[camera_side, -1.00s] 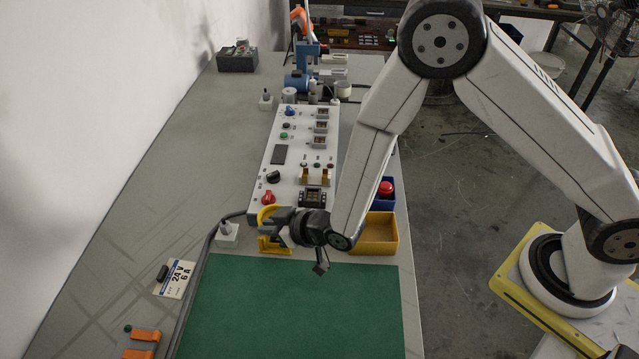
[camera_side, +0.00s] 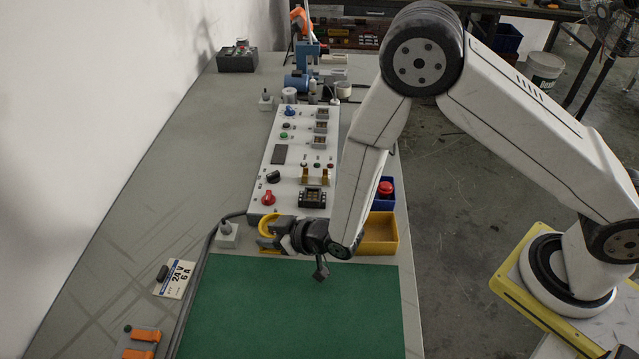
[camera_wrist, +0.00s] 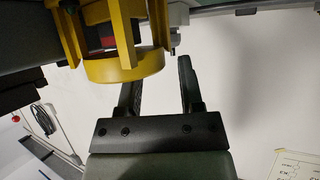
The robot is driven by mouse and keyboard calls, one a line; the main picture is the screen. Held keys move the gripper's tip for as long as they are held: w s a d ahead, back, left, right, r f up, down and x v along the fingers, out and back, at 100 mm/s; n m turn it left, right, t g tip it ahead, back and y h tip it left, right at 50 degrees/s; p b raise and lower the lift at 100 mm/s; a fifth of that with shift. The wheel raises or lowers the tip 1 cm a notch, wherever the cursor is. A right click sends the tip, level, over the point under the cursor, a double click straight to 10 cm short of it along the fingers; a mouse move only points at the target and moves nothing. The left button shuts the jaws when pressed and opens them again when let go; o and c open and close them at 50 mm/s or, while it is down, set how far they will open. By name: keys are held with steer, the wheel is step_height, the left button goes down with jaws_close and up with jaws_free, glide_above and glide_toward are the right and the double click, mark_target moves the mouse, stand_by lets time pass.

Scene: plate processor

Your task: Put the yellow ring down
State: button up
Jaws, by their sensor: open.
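The yellow ring (camera_side: 268,224) is at the near left corner of the white control panel, at the left end of my gripper (camera_side: 272,231). A yellow holder (camera_side: 268,244) shows just below it, largely hidden by my gripper. In the wrist view, a curved yellow band (camera_wrist: 125,68), apparently the ring, meets several yellow posts (camera_wrist: 160,22). It appears to rest against them. The two dark fingers of my gripper (camera_wrist: 158,85) stand apart. The band overlaps the left fingertip in the picture; I cannot tell whether they touch.
The white control panel (camera_side: 296,160) with knobs lies behind my gripper. A cable socket (camera_side: 227,233) is close on the left. The green mat (camera_side: 290,310) in front is clear.

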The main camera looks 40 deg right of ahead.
steer(key=shift+f, duration=0.15)
steer(key=v, duration=0.7)
steer(key=shift+s+d+r, duration=0.2)
steer(key=shift+s+r, duration=0.05)
steer(key=shift+s, duration=0.05)
stand_by(0.6)
steer(key=s+d+r+m+g+h, duration=0.2)
steer(key=s+d+r+g, duration=0.2)
steer(key=d, duration=0.6)
steer(key=s+d+r+m+g+h, duration=0.2)
steer(key=s+d+r+g, duration=0.2)
steer(key=d, duration=0.6)
step_height(320, 180, up, 2)
steer(key=shift+s+r+h, duration=0.15)
steer(key=shift+s+h, duration=0.1)
steer(key=shift+h, duration=0.15)
steer(key=shift+o, duration=0.2)
steer(key=shift+s+d+r+g, duration=0.15)
steer(key=shift+s+d+g, duration=0.15)
steer(key=shift+s+d, duration=0.05)
